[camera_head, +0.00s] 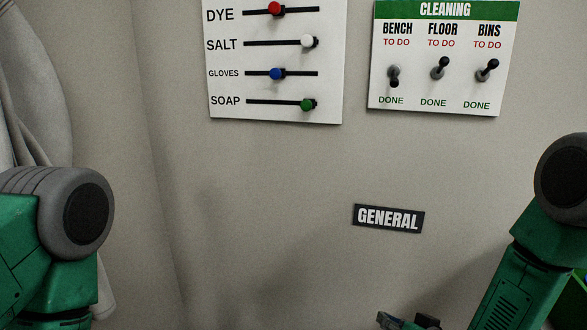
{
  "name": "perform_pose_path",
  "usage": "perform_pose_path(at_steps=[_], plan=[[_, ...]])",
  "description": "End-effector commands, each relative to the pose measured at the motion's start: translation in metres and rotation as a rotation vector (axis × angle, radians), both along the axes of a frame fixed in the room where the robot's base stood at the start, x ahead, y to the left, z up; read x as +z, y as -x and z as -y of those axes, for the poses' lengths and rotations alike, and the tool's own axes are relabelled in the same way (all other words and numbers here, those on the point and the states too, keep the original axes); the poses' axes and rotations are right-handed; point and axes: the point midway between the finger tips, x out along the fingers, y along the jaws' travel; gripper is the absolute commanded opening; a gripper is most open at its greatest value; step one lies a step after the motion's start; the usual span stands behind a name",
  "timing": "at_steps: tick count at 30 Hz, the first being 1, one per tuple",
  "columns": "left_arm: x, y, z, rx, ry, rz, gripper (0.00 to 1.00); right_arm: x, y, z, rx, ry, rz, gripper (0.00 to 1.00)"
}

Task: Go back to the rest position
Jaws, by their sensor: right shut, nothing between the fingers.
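My right gripper (406,322) shows at the bottom edge, right of centre. It is shut and empty, and its lower part is cut off by the picture edge. It is below the GENERAL sign and touches nothing that I can see. My right arm, green with a grey joint, stands at the right edge. My left arm shows at the left edge with its grey round joint, but its gripper is out of the picture.
A slider board (331,58) hangs on the wall, beside a cleaning board (468,106) with BENCH lever down, FLOOR and BINS levers up. Below is the GENERAL sign (388,219). A pale cloth (38,75) hangs at left. The wall between my arms is otherwise bare.

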Motion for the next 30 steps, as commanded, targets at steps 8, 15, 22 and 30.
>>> perform_pose_path(at_steps=[8,15,22,30], plan=[[0.000,0.000,0.000,0.000,0.000,0.000,0.79,-0.109,0.184,0.030,0.009,0.340,-0.548,0.00],[0.000,0.000,0.000,0.000,0.000,0.000,0.79,-0.123,0.315,0.066,0.049,0.544,-0.892,0.00],[0.000,0.000,0.000,0.000,0.000,0.000,0.79,-0.119,0.351,0.077,0.063,0.597,-0.990,0.00],[0.000,0.000,0.000,0.000,0.000,0.000,0.79,-0.119,0.351,0.077,0.063,0.597,-0.990,0.00]])
